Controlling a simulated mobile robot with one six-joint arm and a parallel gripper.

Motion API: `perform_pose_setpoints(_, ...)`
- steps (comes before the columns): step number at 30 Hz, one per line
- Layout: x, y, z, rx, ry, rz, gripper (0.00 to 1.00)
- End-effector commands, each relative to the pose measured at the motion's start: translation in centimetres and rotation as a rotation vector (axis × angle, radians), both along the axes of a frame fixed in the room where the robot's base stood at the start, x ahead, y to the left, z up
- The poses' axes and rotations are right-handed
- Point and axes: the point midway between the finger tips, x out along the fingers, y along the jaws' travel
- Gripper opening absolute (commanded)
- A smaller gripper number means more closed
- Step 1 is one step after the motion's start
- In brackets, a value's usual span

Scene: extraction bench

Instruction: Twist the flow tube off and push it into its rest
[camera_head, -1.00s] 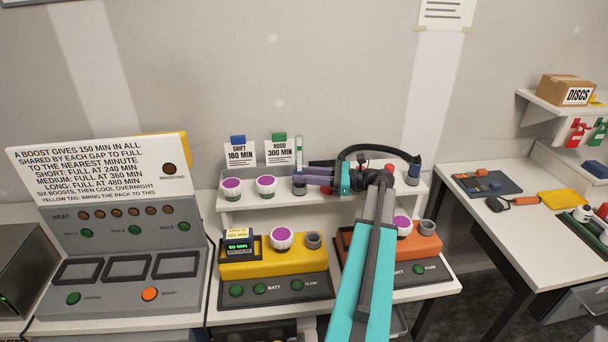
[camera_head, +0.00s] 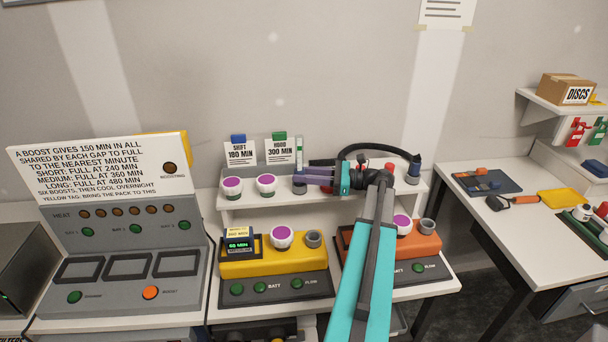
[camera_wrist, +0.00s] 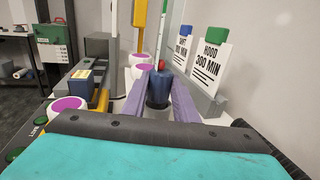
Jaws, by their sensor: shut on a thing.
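The flow tube (camera_head: 299,150) is a slim clear upright tube with a green top, at the raised shelf of the bench. My gripper (camera_head: 300,178) reaches in from the right, its purple fingers shut on the lower part of the tube. A grey round holder (camera_head: 300,189) shows just below the fingers. I cannot tell whether the tube is seated in it. Grey sockets stand on the yellow pack (camera_head: 313,240) and the orange pack (camera_head: 427,226).
Two purple-topped knobs (camera_head: 232,185) stand left of the gripper on the shelf (camera_head: 330,212). Cards for shift (camera_head: 239,153) and hood (camera_head: 280,152) stand behind. A black hose (camera_head: 375,149) arches behind my wrist.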

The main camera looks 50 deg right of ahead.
Motion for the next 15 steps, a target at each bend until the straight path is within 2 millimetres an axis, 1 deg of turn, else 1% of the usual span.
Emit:
perform_pose_setpoints(13,-0.02,0.07,-0.67,0.002,0.008,0.001,0.0)
perform_pose_setpoints(14,-0.02,0.07,-0.69,0.002,0.008,0.002,0.28)
perform_pose_setpoints(15,-0.03,0.08,-0.71,0.002,0.008,0.002,0.35)
